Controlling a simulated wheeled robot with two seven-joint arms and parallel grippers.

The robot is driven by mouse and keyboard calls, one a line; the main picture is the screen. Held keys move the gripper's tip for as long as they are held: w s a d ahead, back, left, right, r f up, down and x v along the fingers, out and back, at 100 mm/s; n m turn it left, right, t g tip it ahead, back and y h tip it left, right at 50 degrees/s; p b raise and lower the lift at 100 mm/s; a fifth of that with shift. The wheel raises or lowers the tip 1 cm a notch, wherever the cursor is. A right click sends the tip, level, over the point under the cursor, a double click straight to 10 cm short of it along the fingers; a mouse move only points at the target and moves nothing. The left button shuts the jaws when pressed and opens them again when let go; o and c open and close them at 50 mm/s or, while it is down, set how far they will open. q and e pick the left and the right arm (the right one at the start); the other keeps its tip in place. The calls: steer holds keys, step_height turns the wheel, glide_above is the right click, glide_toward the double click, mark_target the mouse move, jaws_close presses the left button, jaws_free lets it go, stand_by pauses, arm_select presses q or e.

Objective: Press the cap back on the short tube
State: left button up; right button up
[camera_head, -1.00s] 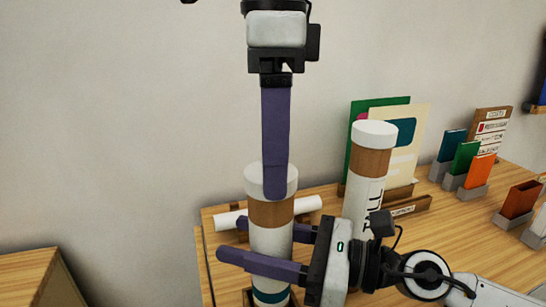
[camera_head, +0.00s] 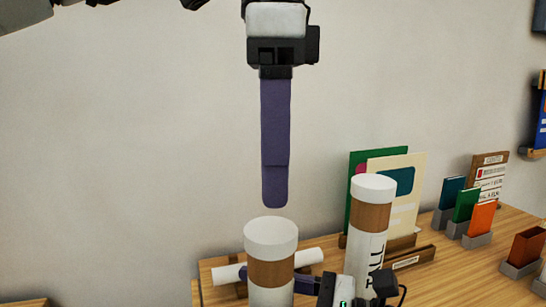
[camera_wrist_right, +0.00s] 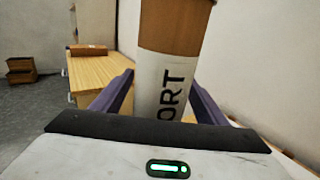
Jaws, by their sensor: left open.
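The short tube (camera_head: 270,272) stands upright, with a brown band below its white cap (camera_head: 271,235). The cap sits on its top end and looks level. My left gripper (camera_head: 274,203) points straight down just above the cap, open and not touching it; its fingers overlap in this view. My right gripper (camera_wrist_right: 160,95) is low on the tube, one finger on each side, and looks shut on it. In the right wrist view, the tube (camera_wrist_right: 165,75) fills the middle with the letters "ORT"; its cap is out of that picture. The tube's lower end is hidden in the head view.
A taller capped tube (camera_head: 368,218) stands close on the right. A white roll (camera_head: 310,257) lies behind the short tube. Cards (camera_head: 405,195) stand at the back, and small coloured holders (camera_head: 480,218) at the right.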

mark_target(273, 229)
arm_select(q)
steer(key=shift+f+b, duration=0.4)
arm_select(e)
steer(key=shift+s+d+f, duration=0.15)
steer(key=shift+d, duration=0.35)
arm_select(q)
step_height(273, 229, down, 4)
steer(key=b, duration=0.4)
steer(key=shift+f, duration=0.2)
arm_select(e)
steer(key=v, duration=0.9)
steer(key=shift+d+r, duration=0.1)
steer(key=shift+r, duration=0.15)
